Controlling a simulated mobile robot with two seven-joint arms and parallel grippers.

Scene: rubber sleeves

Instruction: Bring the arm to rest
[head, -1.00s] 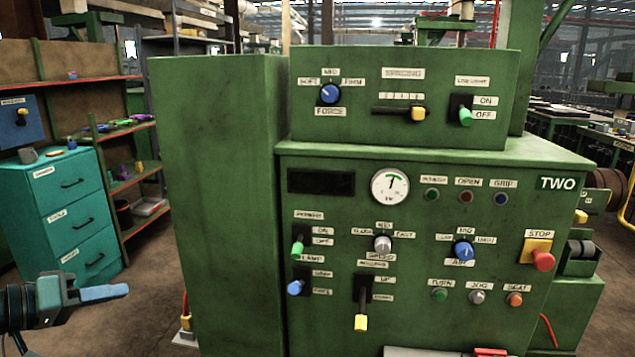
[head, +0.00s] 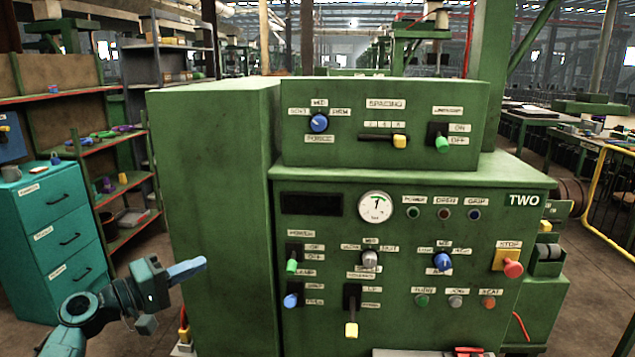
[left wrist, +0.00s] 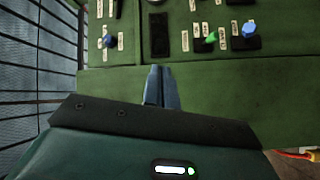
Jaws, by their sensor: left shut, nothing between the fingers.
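My left gripper (head: 188,269) shows at the lower left in the head view, with its blue fingers together and empty. It is in front of the left side of the green machine (head: 212,180), left of the lower knobs. In the left wrist view, the closed fingers (left wrist: 161,87) point toward the machine's green panel (left wrist: 280,92). I cannot tell from these views whether the fingertips touch the machine. My right gripper is not in view.
The machine's front carries several knobs, switches and a gauge (head: 375,206), with a red stop button (head: 513,269) at the right. A teal drawer cabinet (head: 50,240) and a shelf rack (head: 118,180) stand at the left. Floor shows between cabinet and machine.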

